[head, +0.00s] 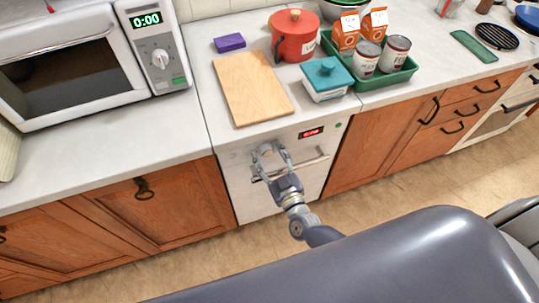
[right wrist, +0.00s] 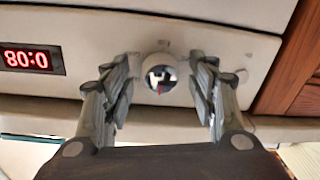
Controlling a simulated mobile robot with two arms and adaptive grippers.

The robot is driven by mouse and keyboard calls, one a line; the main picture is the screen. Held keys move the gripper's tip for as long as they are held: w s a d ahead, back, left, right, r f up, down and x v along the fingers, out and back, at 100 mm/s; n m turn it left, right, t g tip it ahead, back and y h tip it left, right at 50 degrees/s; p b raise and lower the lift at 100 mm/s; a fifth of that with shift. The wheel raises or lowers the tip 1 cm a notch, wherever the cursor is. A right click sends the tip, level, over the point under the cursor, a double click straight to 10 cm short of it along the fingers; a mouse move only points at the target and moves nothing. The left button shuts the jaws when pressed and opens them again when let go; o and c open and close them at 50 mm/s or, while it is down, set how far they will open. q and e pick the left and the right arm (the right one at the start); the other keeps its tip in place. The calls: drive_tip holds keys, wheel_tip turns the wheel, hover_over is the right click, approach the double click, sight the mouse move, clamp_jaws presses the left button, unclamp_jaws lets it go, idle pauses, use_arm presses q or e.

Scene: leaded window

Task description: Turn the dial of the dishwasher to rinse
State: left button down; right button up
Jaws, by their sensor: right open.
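The dishwasher (head: 241,182) is the white front under the counter in the head view. Its dial (right wrist: 159,76) is a small round knob with a pale rim in the right wrist view; a red mark shows on it, but I cannot read its setting. In the head view the dial (head: 265,149) is partly covered by my right gripper (head: 270,156). That gripper is open, its fingers on either side of the dial with gaps in the right wrist view (right wrist: 163,80). A red display (right wrist: 26,59) appears upside down there. My left gripper is not in view.
The dishwasher handle (head: 318,158) runs just below the panel, near my right gripper. Above, the counter holds a cutting board (head: 252,88), a red pot (head: 295,36), a teal-lidded dish (head: 327,77) and a green tray (head: 398,78). A microwave (head: 70,65) stands at left.

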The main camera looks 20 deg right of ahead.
drive_tip(key=c, duration=1.1)
drive_tip(key=shift+m, duration=0.3)
drive_tip(key=shift+f+m+b, duration=0.1)
drive_tip(key=shift+m+b, duration=0.5)
drive_tip(key=shift+m, duration=0.6)
drive_tip(key=m+b, duration=0.1)
drive_tip(key=m, duration=0.2)
drive_tip(key=shift+m, duration=0.3)
drive_tip(key=m+b, duration=0.2)
drive_tip(key=m, duration=0.3)
drive_tip(key=shift+a+m+t, duration=0.1)
drive_tip(key=shift+m+t, duration=0.2)
